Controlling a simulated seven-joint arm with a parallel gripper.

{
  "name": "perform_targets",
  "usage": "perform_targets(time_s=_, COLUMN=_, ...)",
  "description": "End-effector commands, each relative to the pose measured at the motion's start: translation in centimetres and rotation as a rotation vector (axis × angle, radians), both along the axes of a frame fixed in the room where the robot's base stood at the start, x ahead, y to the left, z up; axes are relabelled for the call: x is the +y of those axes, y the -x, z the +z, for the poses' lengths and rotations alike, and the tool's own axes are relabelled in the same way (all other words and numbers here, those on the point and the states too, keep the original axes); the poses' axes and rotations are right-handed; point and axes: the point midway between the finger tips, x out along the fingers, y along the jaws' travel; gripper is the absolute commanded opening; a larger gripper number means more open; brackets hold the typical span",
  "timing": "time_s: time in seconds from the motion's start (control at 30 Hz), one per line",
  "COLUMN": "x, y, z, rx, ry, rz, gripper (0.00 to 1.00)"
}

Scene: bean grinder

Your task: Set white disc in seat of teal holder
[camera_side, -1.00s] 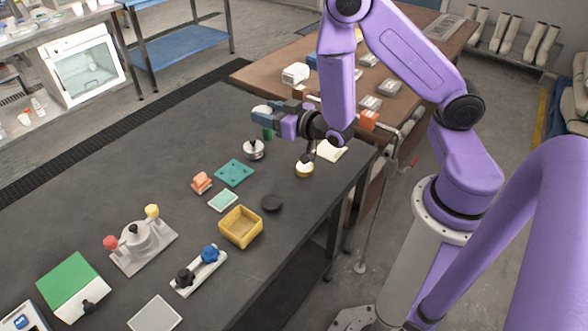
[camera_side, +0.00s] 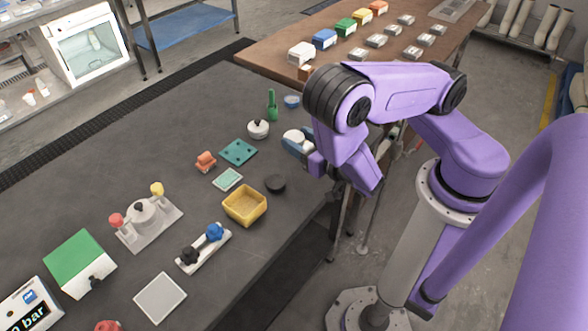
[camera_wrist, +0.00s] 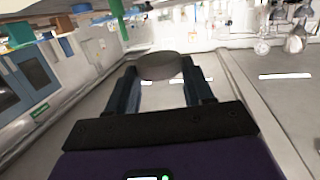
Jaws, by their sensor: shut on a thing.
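My gripper (camera_side: 297,146) is at the right of the dark table, with its blue fingers pointing left. It is shut on the white disc (camera_side: 292,135), which shows as a pale shape at the fingertips. In the wrist view the disc (camera_wrist: 160,66) looks grey and round, held between the two fingers in front of the room. The teal holder (camera_side: 238,152) looks like a flat square plate with small dark spots, lying on the table left of my gripper and apart from it. Its seat is too small to make out.
A metal knobbed pot (camera_side: 258,128) stands between holder and gripper. A green upright piece (camera_side: 272,105) and a blue cup (camera_side: 292,101) are behind. An orange block (camera_side: 206,161), pale teal tray (camera_side: 228,179), yellow bin (camera_side: 245,205) and black disc (camera_side: 275,184) lie nearer.

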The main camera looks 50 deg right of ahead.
Motion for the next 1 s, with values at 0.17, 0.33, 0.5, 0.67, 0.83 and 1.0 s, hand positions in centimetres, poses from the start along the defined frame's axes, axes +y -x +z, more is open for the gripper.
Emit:
perform_targets(time_s=0.17, x=0.0, y=0.0, z=0.0, rx=0.000, ry=0.000, rz=0.000, gripper=0.21)
perform_targets(time_s=0.33, x=0.0, y=0.0, z=-0.3, rx=0.000, ry=0.000, rz=-0.001, gripper=0.21)
perform_targets(time_s=0.5, x=0.0, y=0.0, z=-2.5, rx=0.000, ry=0.002, rz=-0.001, gripper=0.21)
perform_targets(time_s=0.67, x=0.0, y=0.0, z=-4.7, rx=0.000, ry=0.001, rz=-0.001, gripper=0.21)
perform_targets(time_s=0.83, x=0.0, y=0.0, z=-5.8, rx=0.000, ry=0.000, rz=0.000, gripper=0.21)
perform_targets(time_s=1.0, x=0.0, y=0.0, z=-7.4, rx=0.000, ry=0.001, rz=0.000, gripper=0.21)
